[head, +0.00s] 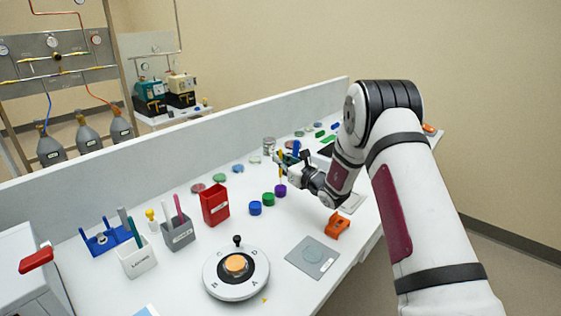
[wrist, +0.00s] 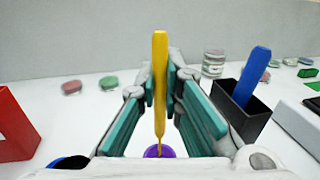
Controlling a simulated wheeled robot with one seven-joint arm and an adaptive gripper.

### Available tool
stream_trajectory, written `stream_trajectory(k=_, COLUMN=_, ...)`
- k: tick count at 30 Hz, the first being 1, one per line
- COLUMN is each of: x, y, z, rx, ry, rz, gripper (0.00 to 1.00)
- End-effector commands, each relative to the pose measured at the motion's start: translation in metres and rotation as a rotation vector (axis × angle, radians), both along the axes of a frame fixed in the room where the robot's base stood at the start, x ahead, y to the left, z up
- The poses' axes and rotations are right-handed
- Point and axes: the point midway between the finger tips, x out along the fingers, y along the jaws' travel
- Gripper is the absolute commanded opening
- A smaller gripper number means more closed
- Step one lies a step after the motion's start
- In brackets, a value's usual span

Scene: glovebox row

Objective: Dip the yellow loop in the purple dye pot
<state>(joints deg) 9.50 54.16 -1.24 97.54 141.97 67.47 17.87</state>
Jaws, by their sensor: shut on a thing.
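My gripper (wrist: 160,105) is shut on the yellow loop (wrist: 160,70), which stands upright between the teal finger pads. The loop also shows in the head view (head: 281,160). The purple dye pot (head: 280,190) stands on the bench below the gripper. In the wrist view the purple pot (wrist: 152,152) shows just under the loop's thin lower end. That end overlaps the pot in the picture; I cannot tell whether it is inside or above it.
A green pot (head: 268,199) and a blue pot (head: 255,208) stand beside the purple one. A red bin (head: 214,205) is to the left. A dark holder (wrist: 240,119) with a blue loop (wrist: 251,75) stands to the right. An orange block (head: 337,226) lies nearer the front edge.

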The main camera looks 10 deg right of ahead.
Motion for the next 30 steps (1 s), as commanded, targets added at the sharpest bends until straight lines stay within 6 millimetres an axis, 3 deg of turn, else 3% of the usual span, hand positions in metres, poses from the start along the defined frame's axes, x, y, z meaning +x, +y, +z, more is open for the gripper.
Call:
stream_trajectory(k=24, x=0.0, y=0.0, z=0.062, rx=0.001, ry=-0.004, rz=0.0, gripper=0.0)
stream_trajectory(k=30, x=0.0, y=0.0, z=0.068, rx=0.0, ry=-0.003, rz=0.0, gripper=0.0)
